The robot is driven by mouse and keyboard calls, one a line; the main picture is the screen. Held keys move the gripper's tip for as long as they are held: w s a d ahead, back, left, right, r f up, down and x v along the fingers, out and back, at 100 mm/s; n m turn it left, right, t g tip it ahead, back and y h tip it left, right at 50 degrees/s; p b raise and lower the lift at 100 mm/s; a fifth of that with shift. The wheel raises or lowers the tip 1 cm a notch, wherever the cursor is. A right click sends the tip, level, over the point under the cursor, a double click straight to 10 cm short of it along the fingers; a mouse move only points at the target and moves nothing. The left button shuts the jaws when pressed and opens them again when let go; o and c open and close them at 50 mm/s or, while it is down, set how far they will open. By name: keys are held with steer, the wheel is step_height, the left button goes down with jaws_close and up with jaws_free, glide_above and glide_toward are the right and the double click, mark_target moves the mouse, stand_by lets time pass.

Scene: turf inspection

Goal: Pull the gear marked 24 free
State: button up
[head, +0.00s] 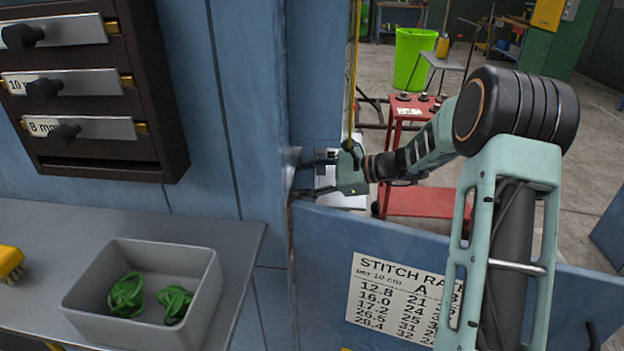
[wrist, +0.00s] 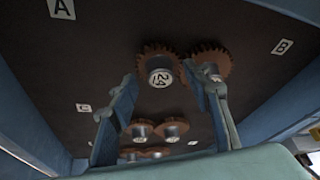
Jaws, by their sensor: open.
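The gear marked 24 (wrist: 160,78) is a brown toothed gear with a pale hub, seen in the wrist view on a dark panel (wrist: 100,60). My gripper (wrist: 158,80) is open, with one finger on each side of the gear's line of sight. I cannot tell how far the fingertips are from the gear. A second brown gear (wrist: 213,57) sits close on its right, partly hidden by the right finger. In the head view my gripper (head: 303,177) reaches left into a blue housing, and the gears are hidden there.
Several more gears (wrist: 171,129) sit lower on the panel, and labels A (wrist: 61,9), B (wrist: 283,46) and C (wrist: 84,108) mark it. A blue door (head: 320,250) with a stitch rate chart (head: 400,300) stands below my arm. A grey bin (head: 195,285) holds green coils.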

steer(key=shift+w+a+f, duration=0.15)
steer(key=shift+a, duration=0.25)
steer(key=shift+d, duration=0.1)
jaws_close()
stand_by(0.3)
